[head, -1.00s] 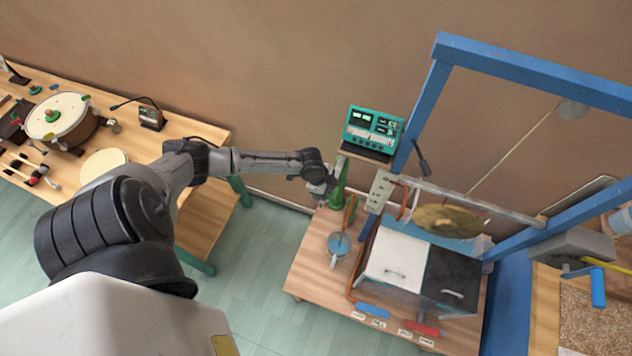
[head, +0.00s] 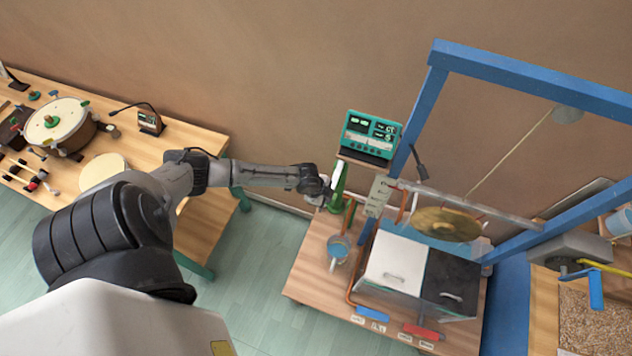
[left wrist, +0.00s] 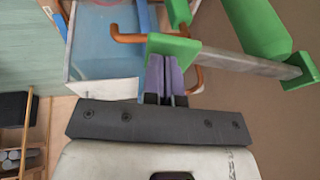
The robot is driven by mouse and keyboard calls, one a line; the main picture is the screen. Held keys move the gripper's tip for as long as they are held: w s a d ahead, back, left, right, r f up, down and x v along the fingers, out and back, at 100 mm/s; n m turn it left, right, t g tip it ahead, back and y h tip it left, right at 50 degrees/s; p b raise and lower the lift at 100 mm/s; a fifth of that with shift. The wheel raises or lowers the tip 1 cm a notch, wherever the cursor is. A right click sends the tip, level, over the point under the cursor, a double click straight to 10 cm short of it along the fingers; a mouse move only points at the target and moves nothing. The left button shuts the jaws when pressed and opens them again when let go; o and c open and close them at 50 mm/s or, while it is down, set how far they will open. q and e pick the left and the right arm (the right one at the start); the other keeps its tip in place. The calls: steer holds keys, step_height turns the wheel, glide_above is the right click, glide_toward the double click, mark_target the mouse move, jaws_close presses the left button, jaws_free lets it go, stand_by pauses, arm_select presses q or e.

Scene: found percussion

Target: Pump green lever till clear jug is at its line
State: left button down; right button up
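The green lever and pump (head: 339,188) stand at the back left of the wheeled wooden cart. In the left wrist view a green end piece (left wrist: 184,46) joins a grey bar. My left gripper (head: 322,196) is beside the pump. Its purple fingers (left wrist: 165,78) are nearly together, with their tips at the green end piece; I see nothing clearly held between them. The clear jug (head: 338,247) stands on the cart in front of the pump, with blue liquid in it. Its line and exact level are too small to read. My right gripper is out of view.
A teal meter box (head: 370,134) stands behind the pump. A copper pipe (head: 361,263) runs beside a tank with white and black lids (head: 397,262). A gong (head: 446,224) hangs in a blue frame (head: 427,105). Floor is clear between the cart and left table (head: 205,215).

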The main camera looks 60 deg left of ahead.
arm_select(q)
steer(key=p+v, duration=0.1)
steer(key=v, duration=0.1)
steer(key=p+v, duration=0.1)
steer(key=shift+w+d+r+p, duration=0.25)
steer(key=shift+r+p, duration=0.05)
steer(key=shift+r, duration=0.05)
steer(key=b+v, duration=0.1)
steer(key=v, duration=0.8)
steer(key=shift+s, duration=0.45)
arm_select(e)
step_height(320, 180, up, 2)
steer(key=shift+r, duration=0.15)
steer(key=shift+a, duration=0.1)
arm_select(q)
steer(key=shift+d, duration=0.1)
